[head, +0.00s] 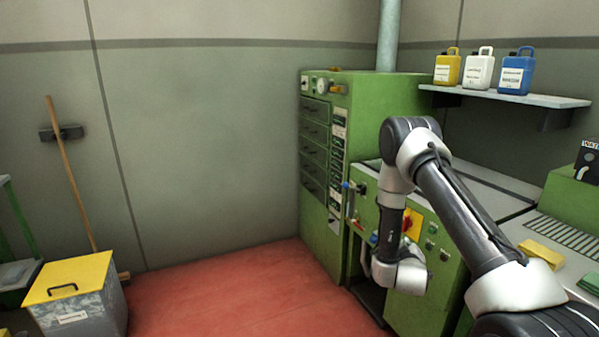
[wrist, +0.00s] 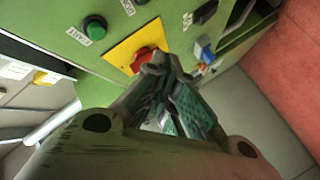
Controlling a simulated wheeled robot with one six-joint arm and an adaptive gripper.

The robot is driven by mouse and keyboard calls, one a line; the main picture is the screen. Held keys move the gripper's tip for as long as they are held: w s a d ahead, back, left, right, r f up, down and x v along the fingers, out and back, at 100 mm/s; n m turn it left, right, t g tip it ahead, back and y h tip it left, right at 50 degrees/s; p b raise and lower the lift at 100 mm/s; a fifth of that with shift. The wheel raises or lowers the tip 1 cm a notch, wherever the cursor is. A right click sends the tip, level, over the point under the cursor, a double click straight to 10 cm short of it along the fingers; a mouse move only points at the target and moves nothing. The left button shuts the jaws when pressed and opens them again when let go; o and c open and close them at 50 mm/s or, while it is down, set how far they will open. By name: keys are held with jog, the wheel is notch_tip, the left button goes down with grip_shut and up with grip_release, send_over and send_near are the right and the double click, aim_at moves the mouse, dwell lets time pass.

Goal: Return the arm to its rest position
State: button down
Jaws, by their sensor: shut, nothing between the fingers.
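My gripper (wrist: 165,72) shows in the wrist view with its fingers together and nothing between them. Its tips lie in front of a red rotary switch on a yellow plate (wrist: 122,47); I cannot tell whether they touch it. In the head view my arm (head: 452,205) reaches over the green machine and bends down along its front, with its wrist (head: 402,275) low before the panel. The gripper itself is not clearly visible there. The yellow plate (head: 416,222) with the red switch shows partly behind the arm.
A green cabinet (head: 322,215) stands left of the arm. A green button (wrist: 94,28) is beside the switch. A wall shelf (head: 505,97) holds yellow, white and blue canisters. A yellow-lidded bin (head: 75,280) and a broom (head: 72,175) are far left. The red floor (head: 225,290) between is clear.

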jog(key=s+a+f+m+g+y, duration=0.1)
jog(key=s+a+f+g+y, duration=0.2)
jog(key=s+f+g, duration=0.45)
jog(key=s+a+m+g+y, duration=0.2)
jog(key=s+a, duration=0.2)
jog(key=s+r, duration=0.9)
jog(key=r, duration=0.5)
jog(key=s+r, duration=0.9)
jog(key=r, duration=0.6)
jog(key=s+r+y, duration=0.1)
jog(key=s+r, duration=0.8)
jog(key=r, duration=0.5)
jog(key=shift+s+a+r+m, duration=0.25)
jog(key=shift+s+r+m, duration=0.15)
